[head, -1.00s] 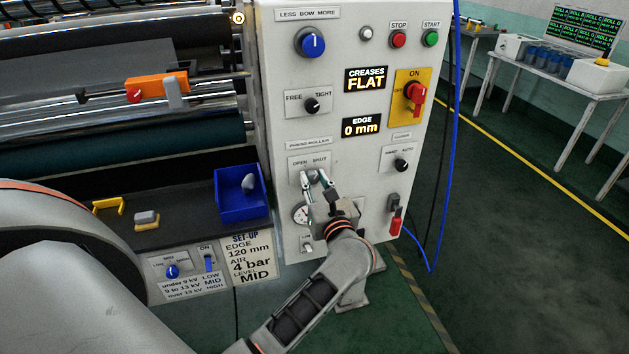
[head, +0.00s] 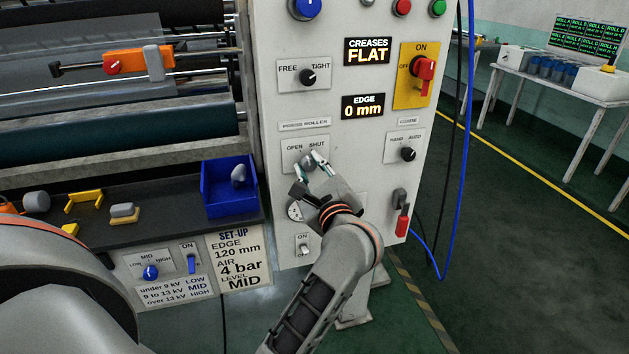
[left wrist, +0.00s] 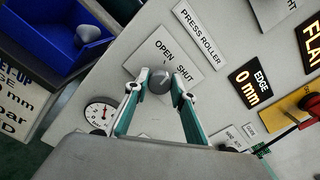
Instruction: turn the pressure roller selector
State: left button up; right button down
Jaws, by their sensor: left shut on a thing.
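The press roller selector is a small round grey knob (left wrist: 160,82) on a light plate (head: 295,150) marked OPEN and SHUT, on the front of the grey control panel. My left gripper (head: 315,165) reaches it from below right. In the left wrist view my left gripper (left wrist: 161,90) has its two fingertips on either side of the knob, shut on it. The fingers partly hide the knob in the head view, and I cannot tell which way it points. My right gripper is not in view.
A pressure gauge (left wrist: 101,115) and a small ON switch (head: 304,246) sit below the selector. The FREE/TIGHT knob (head: 308,77) is above, the HAND/AUTO knob (head: 408,154) to the right. A blue bin (head: 228,196) stands left of the panel. Cables (head: 459,150) hang at its right.

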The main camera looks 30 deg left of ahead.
pick_arm(q)
jog(key=shift+f+n+b, duration=0.6)
jog(key=shift+n+b, duration=0.2)
jog(key=shift+b, duration=0.1)
jog(key=shift+n+b, duration=0.3)
jog(key=shift+b, duration=0.1)
jog(key=shift+r+n+b, duration=0.15)
jog(key=shift+n+b, duration=0.35)
jog(key=shift+b, duration=0.05)
jog(key=shift+r+n+b, duration=0.15)
jog(key=shift+n+b, duration=0.25)
jog(key=shift+r, duration=0.15)
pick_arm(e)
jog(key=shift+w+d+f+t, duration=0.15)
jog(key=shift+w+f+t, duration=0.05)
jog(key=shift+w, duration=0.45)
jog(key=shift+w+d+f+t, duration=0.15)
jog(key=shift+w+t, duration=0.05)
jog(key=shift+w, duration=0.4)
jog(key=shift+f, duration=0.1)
